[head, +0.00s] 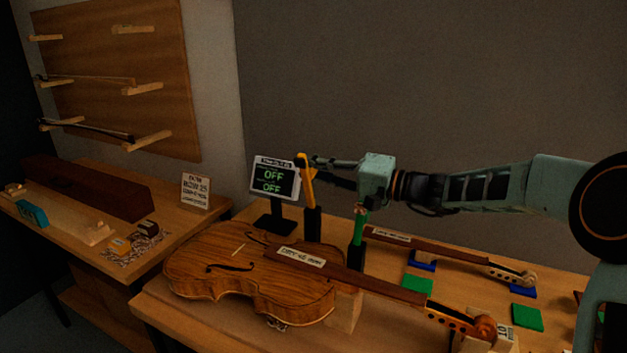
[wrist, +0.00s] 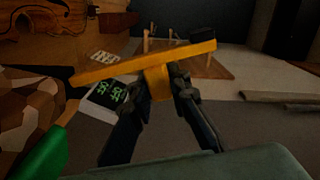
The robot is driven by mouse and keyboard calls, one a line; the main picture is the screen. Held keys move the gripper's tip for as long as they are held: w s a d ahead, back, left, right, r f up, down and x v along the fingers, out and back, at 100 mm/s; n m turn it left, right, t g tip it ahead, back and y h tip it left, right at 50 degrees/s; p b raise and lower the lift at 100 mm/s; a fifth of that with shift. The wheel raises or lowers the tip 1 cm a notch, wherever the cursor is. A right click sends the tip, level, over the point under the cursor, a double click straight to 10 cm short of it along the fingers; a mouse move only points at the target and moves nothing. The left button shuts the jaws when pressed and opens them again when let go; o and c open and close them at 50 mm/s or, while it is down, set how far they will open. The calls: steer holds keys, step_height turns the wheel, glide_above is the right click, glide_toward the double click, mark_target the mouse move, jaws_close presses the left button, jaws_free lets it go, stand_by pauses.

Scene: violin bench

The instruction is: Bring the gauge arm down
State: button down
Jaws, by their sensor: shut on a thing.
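The yellow gauge arm (head: 308,184) stands steeply raised above a black post (head: 312,224) behind the violin. In the wrist view the gauge arm (wrist: 110,69) is a long yellow bar with a black block at one end. My gripper (head: 312,168) reaches in from the right at the upper part of the arm. In the wrist view my gripper (wrist: 161,84) has its two fingers closed on a short yellow tab on the bar. The display (head: 274,179) beside it reads OFF on two lines; it also shows in the wrist view (wrist: 103,94).
A violin (head: 235,272) with a label lies in front of the gauge. A green post (head: 358,228) stands just right, below my wrist. A second neck (head: 430,247) and blue and green pads (head: 527,317) lie at the right. A sign (head: 195,190) stands on the left bench.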

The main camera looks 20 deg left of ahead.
steer(key=shift+s, duration=0.15)
stand_by(0.4)
steer(key=c, duration=1.8)
jaws_free()
steer(key=shift+d, duration=0.15)
steer(key=d, duration=1.1)
steer(key=shift+s+d, duration=0.4)
steer(key=shift+s, duration=0.05)
steer(key=shift+c, duration=0.5)
